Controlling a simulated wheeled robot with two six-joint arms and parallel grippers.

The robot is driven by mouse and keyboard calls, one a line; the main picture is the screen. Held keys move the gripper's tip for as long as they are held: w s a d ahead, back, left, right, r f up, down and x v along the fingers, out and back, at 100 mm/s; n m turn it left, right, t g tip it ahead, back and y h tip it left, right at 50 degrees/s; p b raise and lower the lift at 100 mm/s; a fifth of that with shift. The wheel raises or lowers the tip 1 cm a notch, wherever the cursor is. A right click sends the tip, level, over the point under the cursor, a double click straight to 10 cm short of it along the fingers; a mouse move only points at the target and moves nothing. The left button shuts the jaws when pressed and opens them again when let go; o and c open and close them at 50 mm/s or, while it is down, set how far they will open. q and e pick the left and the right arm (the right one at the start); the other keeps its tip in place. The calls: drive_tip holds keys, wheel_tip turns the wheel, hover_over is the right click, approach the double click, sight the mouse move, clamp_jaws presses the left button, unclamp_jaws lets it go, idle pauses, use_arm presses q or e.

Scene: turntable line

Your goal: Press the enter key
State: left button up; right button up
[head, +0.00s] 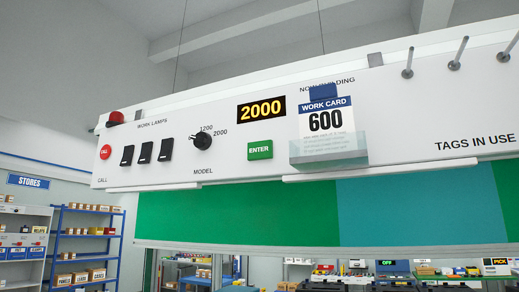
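The green enter key (260,150), marked ENTER, is on the white control panel (240,178), below a black display (261,109) that reads 2000 in yellow. Left of the key is a black model knob (202,141) with the marks 1200 and 2000 by it. Right of the key, a work card (326,120) reading 600 stands in a clear holder (329,155). Nothing covers the key. Neither of my grippers is in view.
Several black lamp switches (145,152), a red call button (105,152) and a red lamp (116,117) are at the panel's left. Metal pegs (454,64) stick out at upper right. A green and teal board (260,212) is below. Shelves (85,235) stand far left.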

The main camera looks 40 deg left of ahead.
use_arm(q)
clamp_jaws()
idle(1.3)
